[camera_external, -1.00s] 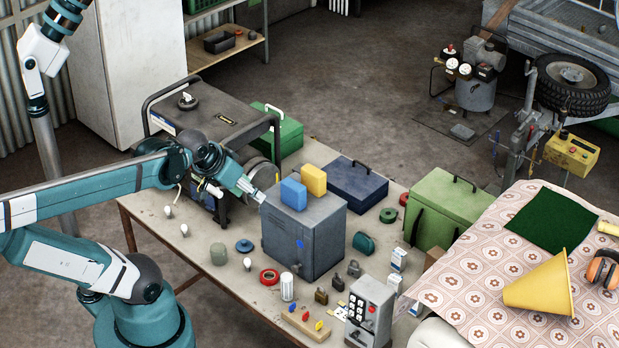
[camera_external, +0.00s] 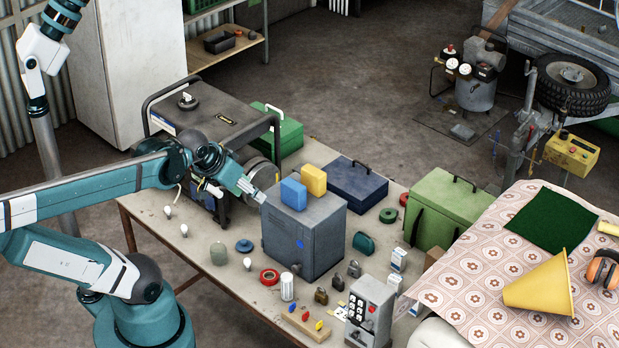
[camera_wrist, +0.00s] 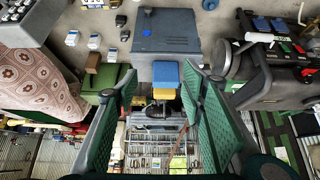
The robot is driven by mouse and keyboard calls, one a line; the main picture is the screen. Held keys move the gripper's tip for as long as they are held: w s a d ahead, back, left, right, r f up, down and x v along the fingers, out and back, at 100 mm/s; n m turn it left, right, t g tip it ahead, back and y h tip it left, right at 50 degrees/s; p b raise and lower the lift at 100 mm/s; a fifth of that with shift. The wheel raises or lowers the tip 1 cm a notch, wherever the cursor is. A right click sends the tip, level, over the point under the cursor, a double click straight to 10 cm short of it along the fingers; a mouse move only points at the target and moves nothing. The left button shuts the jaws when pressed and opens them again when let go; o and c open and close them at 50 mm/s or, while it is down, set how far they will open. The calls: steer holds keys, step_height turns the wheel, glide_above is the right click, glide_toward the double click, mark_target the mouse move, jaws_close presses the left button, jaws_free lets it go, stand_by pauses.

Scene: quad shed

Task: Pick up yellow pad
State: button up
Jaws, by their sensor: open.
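The yellow pad (camera_external: 313,180) stands upright on top of a grey metal cabinet (camera_external: 310,243), beside a blue pad (camera_external: 294,194). In the wrist view the blue pad (camera_wrist: 166,74) is nearer and the yellow pad (camera_wrist: 163,94) shows partly behind it. My gripper (camera_external: 257,192) is at the left of the cabinet's top, to the left of the blue pad, apart from the yellow pad.
A dark generator (camera_external: 215,125) stands behind my gripper. A dark blue case (camera_external: 357,184) and a green case (camera_external: 450,205) stand beyond and right of the cabinet. A red tape roll (camera_external: 270,277), a jar and several small items lie along the bench's front.

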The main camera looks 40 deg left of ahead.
steer(key=shift+w, duration=0.1)
steer(key=m+g+h, duration=0.4)
steer(key=m+g, duration=0.3)
steer(key=m, duration=1)
glide_above(310, 168)
steer(key=s+a, duration=0.1)
steer(key=f, duration=0.5)
steer(key=shift+s+f, duration=0.2)
steer(key=shift+f, duration=0.05)
steer(key=shift+w+a+f+m+h, duration=0.3)
steer(key=shift+w+f+m, duration=0.25)
steer(key=shift+w, duration=0.1)
steer(key=shift+f, duration=0.1)
steer(key=shift+x, duration=1.25)
steer(key=shift+d, duration=0.1)
